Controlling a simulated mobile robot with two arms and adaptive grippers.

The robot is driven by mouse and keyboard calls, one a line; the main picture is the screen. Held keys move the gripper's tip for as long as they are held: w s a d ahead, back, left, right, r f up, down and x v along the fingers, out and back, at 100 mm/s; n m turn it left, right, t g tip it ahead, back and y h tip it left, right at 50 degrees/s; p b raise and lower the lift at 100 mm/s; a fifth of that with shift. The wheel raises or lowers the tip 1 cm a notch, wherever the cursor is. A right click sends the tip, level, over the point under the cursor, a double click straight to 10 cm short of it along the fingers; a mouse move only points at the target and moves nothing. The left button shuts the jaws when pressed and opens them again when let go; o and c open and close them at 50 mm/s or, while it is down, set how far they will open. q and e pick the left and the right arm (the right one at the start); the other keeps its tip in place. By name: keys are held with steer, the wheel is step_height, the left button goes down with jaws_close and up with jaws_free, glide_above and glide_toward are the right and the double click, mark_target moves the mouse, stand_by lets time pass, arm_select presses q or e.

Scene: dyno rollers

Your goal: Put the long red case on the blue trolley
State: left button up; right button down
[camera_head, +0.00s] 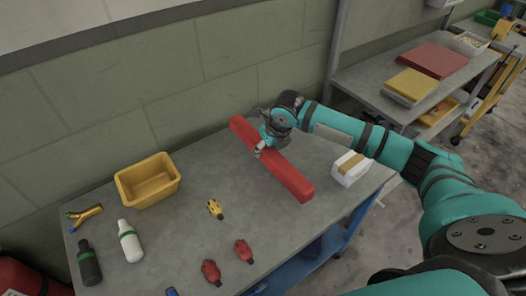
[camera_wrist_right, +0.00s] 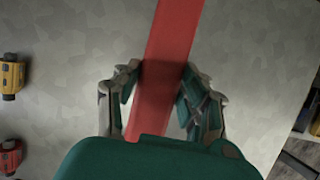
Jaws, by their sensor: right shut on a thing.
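The long red case (camera_head: 285,175) is a straight red bar over the back right part of a grey-topped table (camera_head: 150,235). A blue frame (camera_head: 312,258) shows under this tabletop, so it may be the blue trolley. My right gripper (camera_head: 262,147) is shut on the case around its middle. In the right wrist view, the red case (camera_wrist_right: 172,35) runs between the fingers of the right gripper (camera_wrist_right: 160,82). I cannot tell whether the case rests on the top or hangs just above it. My left gripper is not in view.
A yellow bin (camera_head: 148,182), a white bottle (camera_head: 130,241), a dark bottle (camera_head: 89,263) and small red and yellow parts occupy the left and front. A white box (camera_head: 350,170) stands right of the case. A shelf unit (camera_head: 370,83) is behind right.

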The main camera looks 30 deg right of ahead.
mark_target(264, 152)
steer(key=shift+w, duration=0.35)
steer(key=x, duration=0.2)
steer(key=shift+f+p, duration=0.4)
steer(key=shift+f, duration=0.45)
steer(key=c, duration=0.7)
jaws_free()
steer(key=shift+s, duration=0.1)
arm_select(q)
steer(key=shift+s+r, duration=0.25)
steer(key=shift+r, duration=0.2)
arm_select(e)
steer(key=shift+r, duration=0.15)
steer(key=v, duration=1)
steer(key=shift+s+r, duration=0.15)
steer(key=shift+r, duration=0.05)
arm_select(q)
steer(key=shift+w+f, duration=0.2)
arm_select(e)
steer(key=shift+s+r, duration=0.3)
steer(key=shift+r, duration=0.25)
